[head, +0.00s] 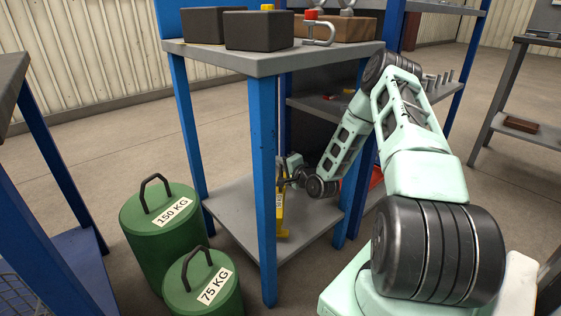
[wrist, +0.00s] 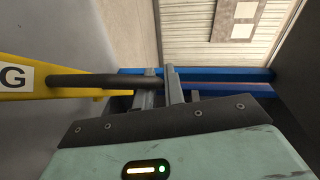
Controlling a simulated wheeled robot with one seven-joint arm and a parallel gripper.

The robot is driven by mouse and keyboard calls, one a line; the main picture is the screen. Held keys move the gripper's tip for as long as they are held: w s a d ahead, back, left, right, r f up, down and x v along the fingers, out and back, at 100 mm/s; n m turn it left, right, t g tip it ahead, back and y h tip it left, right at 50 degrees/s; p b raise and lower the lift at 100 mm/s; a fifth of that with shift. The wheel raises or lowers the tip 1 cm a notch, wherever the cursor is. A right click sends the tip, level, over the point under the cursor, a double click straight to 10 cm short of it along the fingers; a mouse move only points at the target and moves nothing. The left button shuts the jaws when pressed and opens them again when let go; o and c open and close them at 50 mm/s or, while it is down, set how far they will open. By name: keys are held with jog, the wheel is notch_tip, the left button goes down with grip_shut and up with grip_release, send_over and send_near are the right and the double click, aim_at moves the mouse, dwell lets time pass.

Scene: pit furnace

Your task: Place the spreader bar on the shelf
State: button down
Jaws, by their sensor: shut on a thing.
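The yellow spreader bar (head: 281,214) is in the head view, partly behind the front blue leg of the table, low over or at the grey lower shelf (head: 235,200). I cannot tell whether it touches the shelf. In the wrist view the bar (wrist: 45,88) is at left, with a white label showing a "G" and a dark cylindrical handle (wrist: 95,80). My gripper (wrist: 161,85) is shut at the end of this handle. In the head view my gripper (head: 281,168) is small and partly hidden by the leg.
The table's top (head: 270,62) carries dark blocks (head: 259,31) and a clamp (head: 319,30). Green weights marked 150 KG (head: 160,240) and 75 KG (head: 203,285) stand at front left. Blue legs (head: 262,170) frame the lower shelf, whose left part is bare.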

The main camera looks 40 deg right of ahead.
notch_tip(320, 180, down, 2)
jog(key=shift+f+b, duration=0.2)
jog(key=shift+b, duration=0.25)
jog(key=c, duration=1.9)
grip_release()
jog(key=shift+f, duration=0.2)
jog(key=o, duration=0.4)
